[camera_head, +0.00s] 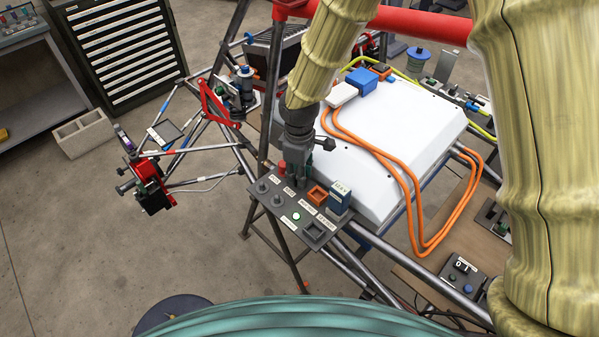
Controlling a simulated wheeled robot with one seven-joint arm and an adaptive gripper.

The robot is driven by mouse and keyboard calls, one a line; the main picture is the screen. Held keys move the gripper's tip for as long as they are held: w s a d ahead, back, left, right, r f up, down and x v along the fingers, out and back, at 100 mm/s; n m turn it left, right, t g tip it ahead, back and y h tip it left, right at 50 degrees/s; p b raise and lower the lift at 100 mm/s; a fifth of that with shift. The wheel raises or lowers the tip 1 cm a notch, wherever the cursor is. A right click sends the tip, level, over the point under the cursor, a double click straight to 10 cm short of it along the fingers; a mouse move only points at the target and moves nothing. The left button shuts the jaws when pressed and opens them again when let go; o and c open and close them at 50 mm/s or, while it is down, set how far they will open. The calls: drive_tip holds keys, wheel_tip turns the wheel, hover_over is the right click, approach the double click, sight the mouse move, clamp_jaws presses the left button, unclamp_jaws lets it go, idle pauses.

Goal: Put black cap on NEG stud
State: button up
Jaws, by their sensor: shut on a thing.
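My gripper (296,178) points down over the back part of a dark grey panel (262,205). It is shut, with its fingers low among the panel's small fittings. The black cap is not clearly seen; a dark piece between the fingers is too small to tell apart from them. Two dark round posts, one at the panel's left end (262,187) and one nearer the front (277,201), stand left of the gripper. The small white labels are too small to read, so I cannot tell which post is the NEG stud.
An orange square holder (317,195), a blue box (340,192) and an empty dark square holder (313,231) stand on the panel right of my gripper. A lit button (296,216) is in front. A white battery case (400,140) with orange cables (408,200) lies behind; chassis tubes surround the panel.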

drive_tip(key=shift+f, duration=0.6)
drive_tip(key=o, duration=0.6)
drive_tip(key=shift+c, duration=0.2)
drive_tip(key=shift+r, duration=0.15)
drive_tip(key=shift+r+p, duration=4)
drive_tip(key=shift+r, duration=1.4)
